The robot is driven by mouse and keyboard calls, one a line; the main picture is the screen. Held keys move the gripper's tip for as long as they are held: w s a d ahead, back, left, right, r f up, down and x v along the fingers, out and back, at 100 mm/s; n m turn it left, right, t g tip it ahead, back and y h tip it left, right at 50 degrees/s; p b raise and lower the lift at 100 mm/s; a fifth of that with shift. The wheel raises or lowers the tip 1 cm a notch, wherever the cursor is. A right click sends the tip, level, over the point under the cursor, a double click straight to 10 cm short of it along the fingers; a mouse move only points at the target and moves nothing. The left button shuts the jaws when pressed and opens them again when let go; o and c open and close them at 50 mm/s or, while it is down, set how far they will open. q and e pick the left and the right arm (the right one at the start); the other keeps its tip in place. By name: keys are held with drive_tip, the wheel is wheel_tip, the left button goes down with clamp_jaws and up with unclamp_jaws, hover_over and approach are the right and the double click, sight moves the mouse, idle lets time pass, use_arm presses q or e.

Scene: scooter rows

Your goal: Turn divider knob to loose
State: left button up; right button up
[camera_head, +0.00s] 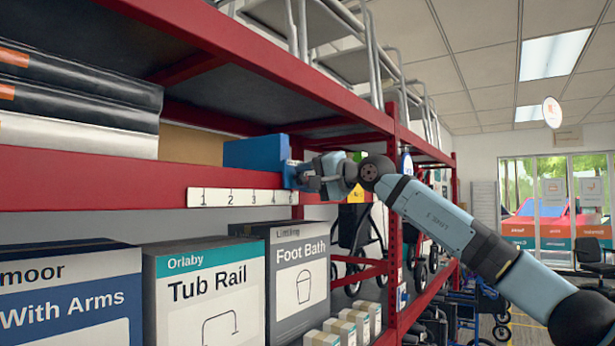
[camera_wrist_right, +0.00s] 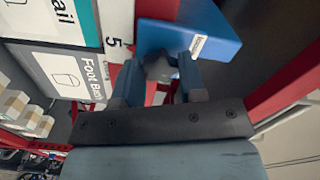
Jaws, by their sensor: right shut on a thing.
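The blue divider (camera_head: 257,152) stands on the red shelf edge, above the right end of the numbered scale strip (camera_head: 240,197). In the right wrist view the blue divider (camera_wrist_right: 190,42) carries a small white label (camera_wrist_right: 198,46), turned sideways and too small to read in full. A dark grey knob (camera_wrist_right: 160,67) sits at its front, between the fingers of my right gripper (camera_wrist_right: 160,80). The right gripper (camera_head: 298,176) is shut on the knob. The knob is mostly hidden by the gripper in the head view. My left gripper is not in view.
Boxes labelled Tub Rail (camera_head: 205,290) and Foot Bath (camera_head: 290,270) stand on the shelf below. Long dark packages (camera_head: 75,95) lie on the upper shelf at left. A red upright post (camera_head: 395,220) stands behind my right gripper. The aisle at right has open floor.

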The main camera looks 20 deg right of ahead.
idle(0.4)
drive_tip(key=o, duration=0.9)
drive_tip(key=b+v, duration=0.4)
drive_tip(key=v, duration=0.9)
drive_tip(key=shift+s+d, duration=0.2)
drive_tip(key=shift+s, duration=0.1)
